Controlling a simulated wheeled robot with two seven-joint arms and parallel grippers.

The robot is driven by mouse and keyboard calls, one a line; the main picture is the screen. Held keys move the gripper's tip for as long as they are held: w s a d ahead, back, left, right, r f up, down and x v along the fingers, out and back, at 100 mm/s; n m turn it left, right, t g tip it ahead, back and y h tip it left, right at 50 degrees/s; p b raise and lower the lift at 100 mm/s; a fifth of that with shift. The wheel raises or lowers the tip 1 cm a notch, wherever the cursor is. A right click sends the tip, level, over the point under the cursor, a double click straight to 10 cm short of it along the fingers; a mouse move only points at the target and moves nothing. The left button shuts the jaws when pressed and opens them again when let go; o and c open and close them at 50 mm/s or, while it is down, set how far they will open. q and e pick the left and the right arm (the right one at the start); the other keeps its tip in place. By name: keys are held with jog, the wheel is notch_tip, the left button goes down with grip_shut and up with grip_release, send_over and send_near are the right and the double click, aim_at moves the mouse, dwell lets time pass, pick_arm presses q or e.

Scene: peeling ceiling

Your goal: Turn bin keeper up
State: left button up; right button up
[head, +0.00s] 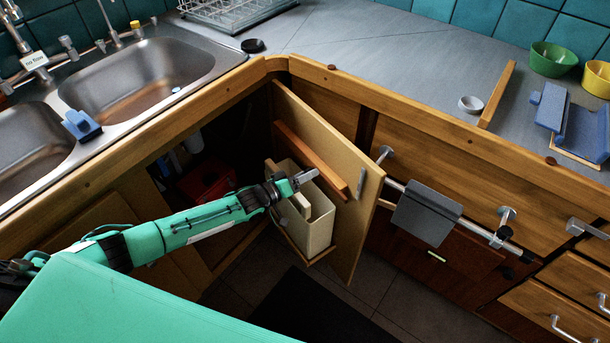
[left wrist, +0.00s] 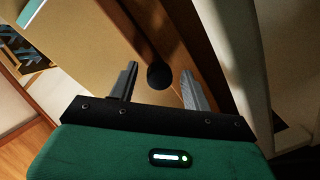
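A reddish-brown wooden bar (head: 312,160) runs slanting across the inner face of the open cabinet door (head: 350,240); it looks like the bin keeper, but I cannot be sure. A cream bin (head: 318,228) sits below it against the door. My left gripper (head: 304,177) is above the bin, close to the bar. In the left wrist view, my left gripper (left wrist: 160,88) has its fingers apart, with nothing visibly held. A dark round knob (left wrist: 160,75) shows beyond and between the fingers, beside a brown wooden strip (left wrist: 133,25). Contact cannot be told. My right gripper is out of view.
The cabinet interior behind my left arm is dark, with a red item (head: 205,182) inside. The double sink (head: 140,75) and grey counter (head: 390,50) lie above. A grey cloth (head: 427,212) hangs on a rail right of the door. A dark mat (head: 310,305) covers floor below.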

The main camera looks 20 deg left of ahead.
pick_arm(q)
jog(key=f+v, duration=0.1)
jog(key=v, duration=1.2)
jog(key=shift+s+a+r, duration=0.25)
jog(key=shift+s+r, duration=0.05)
jog(key=shift+r, duration=0.25)
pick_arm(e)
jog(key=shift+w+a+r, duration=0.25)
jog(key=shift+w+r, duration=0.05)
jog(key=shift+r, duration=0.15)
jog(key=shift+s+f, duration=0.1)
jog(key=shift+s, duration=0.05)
